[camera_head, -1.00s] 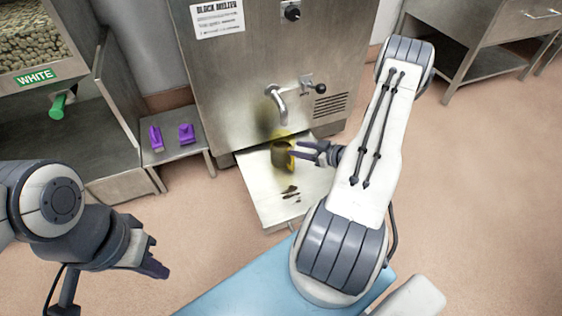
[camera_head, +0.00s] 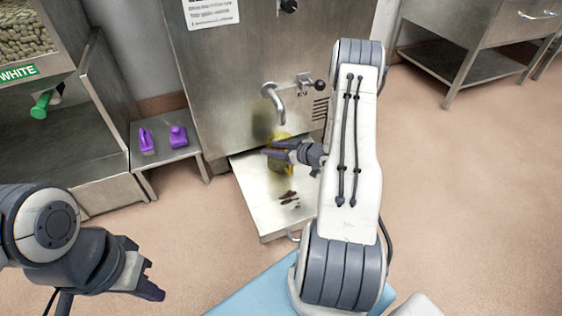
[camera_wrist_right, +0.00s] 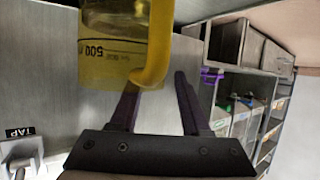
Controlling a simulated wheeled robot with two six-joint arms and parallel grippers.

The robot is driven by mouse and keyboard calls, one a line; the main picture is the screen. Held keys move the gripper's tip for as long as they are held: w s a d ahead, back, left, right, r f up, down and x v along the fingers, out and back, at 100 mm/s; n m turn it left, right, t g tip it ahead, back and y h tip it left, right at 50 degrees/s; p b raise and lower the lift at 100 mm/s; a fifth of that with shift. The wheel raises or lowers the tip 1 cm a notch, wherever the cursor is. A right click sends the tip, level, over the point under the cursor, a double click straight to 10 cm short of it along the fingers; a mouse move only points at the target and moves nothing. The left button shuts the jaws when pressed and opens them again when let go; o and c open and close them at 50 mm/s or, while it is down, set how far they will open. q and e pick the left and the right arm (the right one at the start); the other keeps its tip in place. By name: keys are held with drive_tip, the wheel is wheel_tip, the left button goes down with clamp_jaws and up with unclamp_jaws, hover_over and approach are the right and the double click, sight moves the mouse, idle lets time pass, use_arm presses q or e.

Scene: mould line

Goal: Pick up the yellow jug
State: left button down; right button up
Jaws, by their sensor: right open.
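The right gripper (camera_wrist_right: 153,85) is open. Whether the fingertips touch the jug is unclear. My left gripper (camera_head: 150,286) hangs at the lower left, away from the jug; its fingers overlap.
Dark spills (camera_head: 288,197) mark the tray. A tap lever (camera_head: 311,84) sits beside the spout. A low metal stand (camera_head: 167,149) at the left holds two purple items. A metal table (camera_head: 480,60) stands at the back right.

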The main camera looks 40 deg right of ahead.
clamp_jaws()
idle(1.4)
